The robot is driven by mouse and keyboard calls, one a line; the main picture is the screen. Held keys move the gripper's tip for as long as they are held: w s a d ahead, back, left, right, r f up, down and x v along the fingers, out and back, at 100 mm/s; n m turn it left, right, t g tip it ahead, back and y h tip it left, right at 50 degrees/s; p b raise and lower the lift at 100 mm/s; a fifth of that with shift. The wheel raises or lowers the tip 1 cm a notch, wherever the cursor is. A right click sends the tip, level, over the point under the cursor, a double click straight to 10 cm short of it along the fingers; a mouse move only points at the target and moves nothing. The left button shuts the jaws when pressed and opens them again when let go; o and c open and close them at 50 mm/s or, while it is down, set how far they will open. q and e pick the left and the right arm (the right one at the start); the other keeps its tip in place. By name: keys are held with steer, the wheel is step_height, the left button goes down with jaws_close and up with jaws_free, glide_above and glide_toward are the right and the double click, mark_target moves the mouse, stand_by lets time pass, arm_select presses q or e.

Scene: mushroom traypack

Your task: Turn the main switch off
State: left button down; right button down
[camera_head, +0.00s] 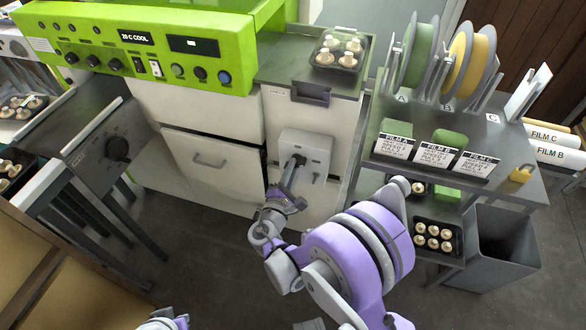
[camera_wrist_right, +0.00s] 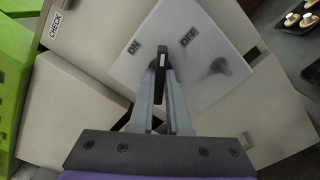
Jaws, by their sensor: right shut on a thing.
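The main switch box (camera_head: 318,147) is a light grey box on the front of the white machine cabinet. In the right wrist view its face (camera_wrist_right: 195,80) carries the labels ON and OFF. A black switch handle (camera_wrist_right: 160,72) stands out from the face, closer to the ON label than to the OFF label. My right gripper (camera_head: 296,162) reaches up to the box, with its fingers shut on the handle; it also shows in the right wrist view (camera_wrist_right: 161,75). The handle's base is partly hidden by the fingers.
A grey peg (camera_wrist_right: 222,68) sticks out of the box face beside the handle. A green control panel (camera_head: 150,45) is up left. A shelf unit (camera_head: 520,185) with film reels stands to the right, a grey bin (camera_head: 503,240) in front of it. The floor (camera_head: 190,240) is clear.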

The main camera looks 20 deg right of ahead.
steer(key=m, duration=0.3)
steer(key=shift+m, duration=0.4)
steer(key=m, duration=0.3)
steer(key=c, duration=0.9)
jaws_free()
steer(key=shift+s+a, duration=0.1)
steer(key=v, duration=0.6)
steer(key=shift+s+a+b, duration=0.25)
steer(key=shift+s+b, duration=0.05)
steer(key=shift+b, duration=0.05)
